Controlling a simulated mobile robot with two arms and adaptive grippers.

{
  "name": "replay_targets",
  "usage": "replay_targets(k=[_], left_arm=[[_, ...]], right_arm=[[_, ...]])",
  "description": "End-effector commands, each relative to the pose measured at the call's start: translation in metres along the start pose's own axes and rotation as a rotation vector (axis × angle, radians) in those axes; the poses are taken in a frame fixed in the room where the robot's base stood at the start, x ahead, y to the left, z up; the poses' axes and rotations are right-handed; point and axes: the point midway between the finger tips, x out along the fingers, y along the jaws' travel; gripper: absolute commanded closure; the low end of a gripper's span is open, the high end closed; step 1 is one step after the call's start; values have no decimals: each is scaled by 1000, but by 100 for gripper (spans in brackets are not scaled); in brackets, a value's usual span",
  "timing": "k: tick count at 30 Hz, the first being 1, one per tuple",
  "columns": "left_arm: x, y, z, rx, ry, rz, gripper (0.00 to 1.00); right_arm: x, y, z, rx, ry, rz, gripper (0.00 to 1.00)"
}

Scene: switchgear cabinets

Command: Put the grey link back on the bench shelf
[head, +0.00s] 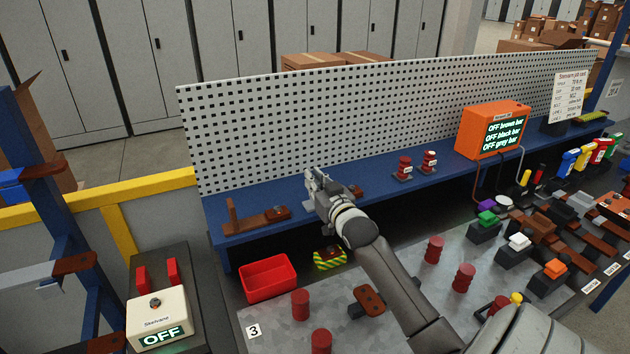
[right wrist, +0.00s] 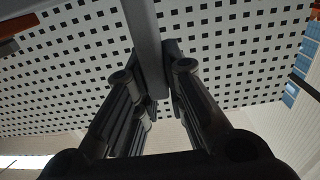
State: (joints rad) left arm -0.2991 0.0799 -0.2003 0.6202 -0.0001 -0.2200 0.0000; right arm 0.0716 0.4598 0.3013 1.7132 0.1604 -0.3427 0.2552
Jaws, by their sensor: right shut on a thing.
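My right gripper (head: 316,182) is over the blue bench shelf (head: 240,225), near its left part and in front of the perforated board. It is shut on the grey link, a flat grey bar (right wrist: 150,45) that stands out between the two dark fingers in the right wrist view. In the head view the link is hard to tell from the grey gripper, and I cannot tell whether it touches the shelf. A brown link (head: 262,217) lies on the shelf to the left of the gripper. My left gripper is not in view.
A brown piece (head: 357,190) shows just right of the gripper. Two red insulators (head: 403,168) and an orange box (head: 490,130) stand farther right on the shelf. The perforated board (head: 380,105) closes the back. A red bin (head: 267,279) sits below.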

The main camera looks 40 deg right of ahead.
Motion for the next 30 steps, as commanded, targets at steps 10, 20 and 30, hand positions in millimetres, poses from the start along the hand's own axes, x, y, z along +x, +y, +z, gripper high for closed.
replay_targets(k=[10,20,30], left_arm=[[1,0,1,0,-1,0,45],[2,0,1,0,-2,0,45],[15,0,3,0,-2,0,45]], right_arm=[[0,0,2,0,-1,0,67],[-4,0,1,0,-2,0,67],[-58,0,3,0,-3,-1,67]])
